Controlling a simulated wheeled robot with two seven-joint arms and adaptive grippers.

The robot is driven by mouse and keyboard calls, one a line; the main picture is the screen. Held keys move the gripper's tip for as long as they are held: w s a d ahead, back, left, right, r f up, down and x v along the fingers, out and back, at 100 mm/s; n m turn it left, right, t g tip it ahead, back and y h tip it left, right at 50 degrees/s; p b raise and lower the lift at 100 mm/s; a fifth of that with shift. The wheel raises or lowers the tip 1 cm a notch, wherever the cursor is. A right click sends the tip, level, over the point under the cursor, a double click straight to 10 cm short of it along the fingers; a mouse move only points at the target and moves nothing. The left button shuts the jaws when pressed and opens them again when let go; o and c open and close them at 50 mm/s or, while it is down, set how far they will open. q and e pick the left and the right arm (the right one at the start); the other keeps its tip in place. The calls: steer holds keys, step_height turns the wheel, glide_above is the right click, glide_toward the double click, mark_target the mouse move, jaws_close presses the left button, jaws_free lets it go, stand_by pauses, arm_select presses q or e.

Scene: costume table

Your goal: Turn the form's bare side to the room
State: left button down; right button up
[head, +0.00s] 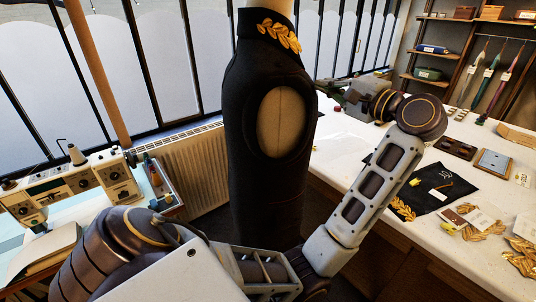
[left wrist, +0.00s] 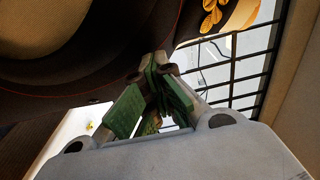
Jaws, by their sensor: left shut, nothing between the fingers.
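The form (head: 265,190) stands upright in the middle of the head view, dressed in a black garment with a gold leaf spray (head: 279,35) at its collar. An oval armhole (head: 282,122) shows beige cloth and faces me. My left arm reaches across in front of the form. My left gripper (head: 328,88) is at the form's right side at armhole height, its tips partly hard to make out. In the left wrist view its green-padded fingers (left wrist: 155,65) are closed together and empty, beside the dark garment (left wrist: 110,50). I cannot tell whether they touch it. My right gripper is out of view.
A white worktable (head: 345,150) stands to the right, with a black cloth (head: 438,188) and gold leaf pieces (head: 483,222). A sewing machine (head: 70,185) is at the left. A radiator (head: 190,165) and windows stand behind the form. Shelves (head: 440,55) are at the back right.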

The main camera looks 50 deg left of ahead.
mark_target(311, 90)
arm_select(q)
steer(key=shift+s+a+f+m+t+b, duration=0.15)
steer(key=shift+s+m+t+b, duration=0.25)
steer(key=shift+s+b, duration=0.4)
steer(key=shift+s+a+m+t+b, duration=0.1)
steer(key=shift+s+m+t+b, duration=0.1)
steer(key=shift+s+t+b, duration=0.55)
steer(key=shift+s+a+m+t+h+b, duration=0.15)
steer(key=shift+s+m+t+h+b, duration=0.35)
steer(key=shift+s, duration=0.75)
